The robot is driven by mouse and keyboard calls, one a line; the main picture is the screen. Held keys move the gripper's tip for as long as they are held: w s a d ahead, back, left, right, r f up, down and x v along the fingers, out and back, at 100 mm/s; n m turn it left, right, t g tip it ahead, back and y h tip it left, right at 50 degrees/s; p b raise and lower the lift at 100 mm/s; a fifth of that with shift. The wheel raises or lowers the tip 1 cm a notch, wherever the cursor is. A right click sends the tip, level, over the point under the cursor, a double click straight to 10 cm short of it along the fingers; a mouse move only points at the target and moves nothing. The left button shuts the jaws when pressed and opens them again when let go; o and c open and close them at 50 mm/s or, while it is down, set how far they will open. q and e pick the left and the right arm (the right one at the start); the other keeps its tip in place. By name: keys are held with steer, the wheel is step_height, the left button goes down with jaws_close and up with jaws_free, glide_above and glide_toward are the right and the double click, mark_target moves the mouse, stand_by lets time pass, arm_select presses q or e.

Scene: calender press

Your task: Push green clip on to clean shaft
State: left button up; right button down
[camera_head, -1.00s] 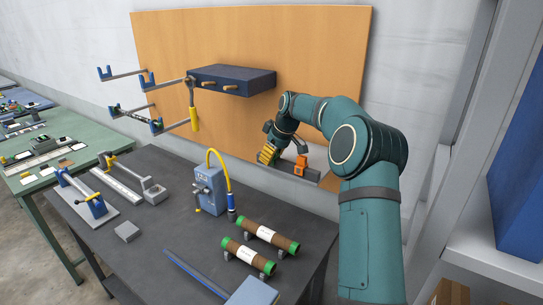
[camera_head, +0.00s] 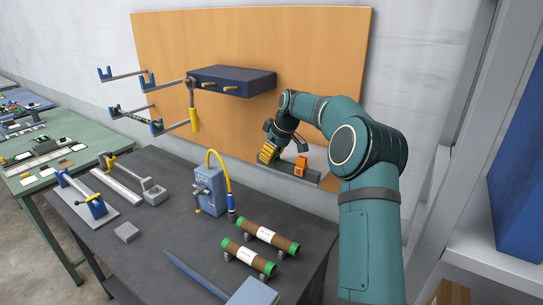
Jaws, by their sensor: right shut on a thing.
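My right gripper (camera_head: 284,143) is at the back right of the dark bench, low in front of the wooden board, with its fingers pointing down. It is shut on a small green clip (camera_head: 277,158), mostly hidden by the fingers and a ribbed yellow piece (camera_head: 266,154). An orange clip (camera_head: 300,167) sits just right of it on a dark rail (camera_head: 308,175). My left gripper is out of view.
Two brown rollers with green ends (camera_head: 267,236) lie at the bench front. A blue-grey device with a yellow hose (camera_head: 209,188) stands mid-bench. A dark blue wall box (camera_head: 232,81) juts out above. Fixtures (camera_head: 88,198) stand at left. Bench space between device and rail is clear.

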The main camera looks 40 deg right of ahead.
steer(key=shift+r, duration=1.9)
stand_by(1.0)
stand_by(1.1)
